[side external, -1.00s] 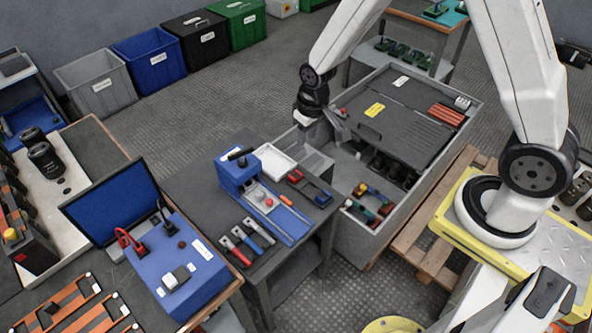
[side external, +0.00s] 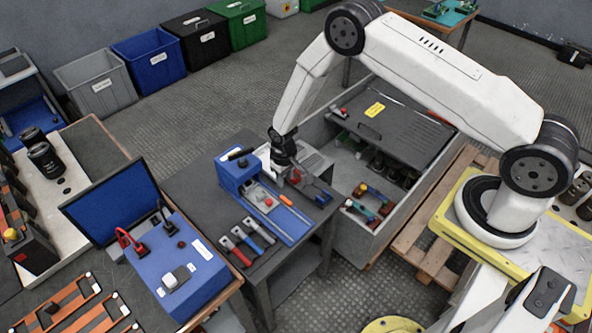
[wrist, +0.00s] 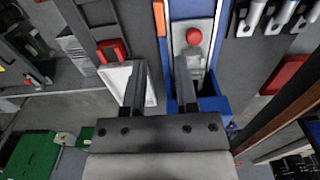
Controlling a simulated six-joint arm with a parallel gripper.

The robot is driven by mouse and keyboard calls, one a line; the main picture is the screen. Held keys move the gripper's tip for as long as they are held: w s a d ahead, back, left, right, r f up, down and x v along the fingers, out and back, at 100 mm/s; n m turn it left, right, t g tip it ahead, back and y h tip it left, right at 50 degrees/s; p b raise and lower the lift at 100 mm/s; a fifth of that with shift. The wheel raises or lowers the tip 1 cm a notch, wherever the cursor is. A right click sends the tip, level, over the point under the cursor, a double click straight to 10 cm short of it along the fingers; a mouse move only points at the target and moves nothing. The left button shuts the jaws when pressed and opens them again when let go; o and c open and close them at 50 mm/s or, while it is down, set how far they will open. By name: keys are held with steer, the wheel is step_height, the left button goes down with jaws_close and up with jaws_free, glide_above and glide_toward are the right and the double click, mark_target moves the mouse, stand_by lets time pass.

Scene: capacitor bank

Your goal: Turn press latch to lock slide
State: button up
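The blue press (side external: 238,176) stands on the dark bench in the side view, with a dark lever (side external: 240,152), perhaps the latch, on its top. Its slide bed carries a red knob (side external: 268,202), which also shows in the wrist view (wrist: 194,37). The blue press body (wrist: 213,104) is partly hidden by my gripper in the wrist view, and the lever cannot be made out there. My gripper (wrist: 160,63) is open, with nothing between its fingers. In the side view my gripper (side external: 288,178) is just right of the press, pointing down.
A white tray (wrist: 115,85) lies beside the press, partly under my gripper. An orange-handled tool (side external: 285,200) and several grey-headed tools with coloured handles (side external: 246,240) lie around the press. A grey crate (side external: 355,232) with a dark case (side external: 395,125) stands to the right.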

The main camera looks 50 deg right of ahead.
mark_target(286, 199)
steer(key=shift+f, duration=0.25)
steer(key=shift+f, duration=4.3)
jaws_close()
